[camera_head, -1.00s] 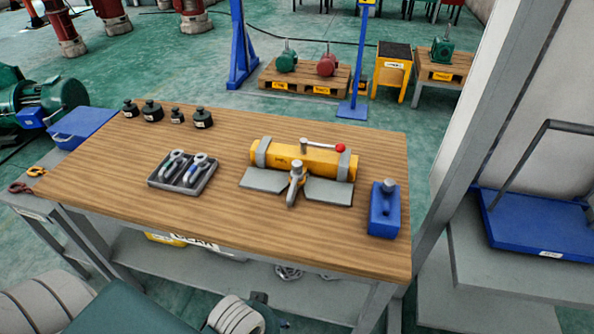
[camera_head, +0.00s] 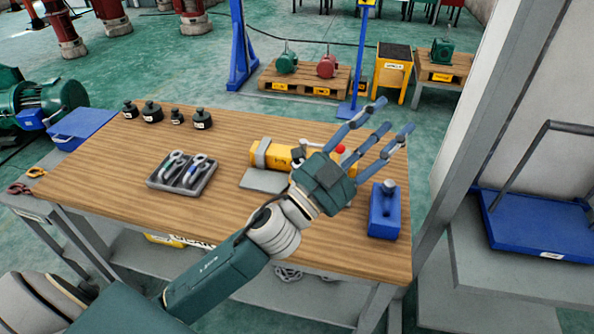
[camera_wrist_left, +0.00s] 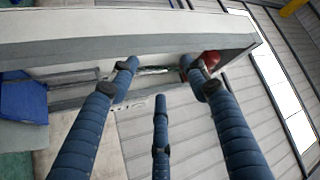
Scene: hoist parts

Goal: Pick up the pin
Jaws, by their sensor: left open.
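A blue block (camera_head: 384,222) stands at the right front of the wooden table, with a grey round-headed piece (camera_head: 389,186) upright in its top; this looks like the pin. My left gripper (camera_head: 389,122) is in the air above the table's right side, its three blue fingers spread and empty, pointing up and right, apart from the block.
A grey tray (camera_head: 152,183) with two shackles lies left of centre on the table (camera_head: 110,190). Several black weights (camera_head: 152,111) stand at the back left. A grey post (camera_head: 475,130) rises right of the table, and a blue cart (camera_head: 540,225) stands beyond it.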

